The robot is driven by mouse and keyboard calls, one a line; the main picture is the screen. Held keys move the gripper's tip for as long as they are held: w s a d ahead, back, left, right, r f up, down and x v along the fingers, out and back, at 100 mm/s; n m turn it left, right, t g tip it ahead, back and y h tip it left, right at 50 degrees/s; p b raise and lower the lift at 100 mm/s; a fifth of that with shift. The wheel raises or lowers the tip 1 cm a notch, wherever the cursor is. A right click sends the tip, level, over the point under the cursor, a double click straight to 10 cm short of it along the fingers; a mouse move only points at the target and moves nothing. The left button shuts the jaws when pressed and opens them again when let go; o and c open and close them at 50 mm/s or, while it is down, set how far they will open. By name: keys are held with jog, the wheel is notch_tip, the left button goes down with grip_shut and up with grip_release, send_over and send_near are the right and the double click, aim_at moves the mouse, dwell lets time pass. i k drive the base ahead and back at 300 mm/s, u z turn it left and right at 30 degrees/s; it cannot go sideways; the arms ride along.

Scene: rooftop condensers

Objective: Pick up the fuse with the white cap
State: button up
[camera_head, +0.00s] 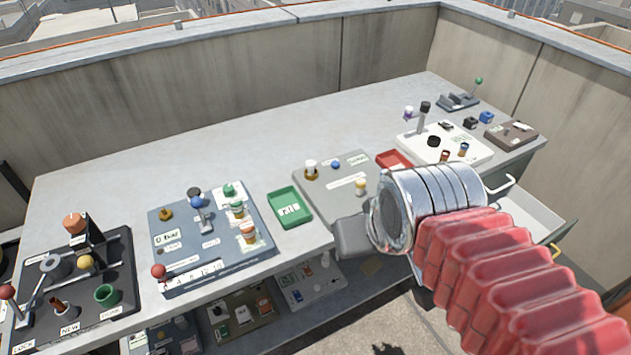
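My gripper (352,238) shows as a grey block over the bench's front edge, in front of that panel and apart from both pieces. My wrist hides part of the panel, and the fingertips cannot be made out.
A green tray (289,208) lies left of the grey panel and a red tray (393,160) to its right. Panels with knobs and levers stand at far left, left and right. An open drawer (527,216) juts out at right. Bare bench top lies behind the panels.

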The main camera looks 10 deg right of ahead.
aim_at(310, 164)
jog(key=z, duration=0.1)
jog(key=k, duration=0.2)
jog(key=u, duration=1.1)
jog(key=i, duration=0.5)
jog(key=u, duration=0.05)
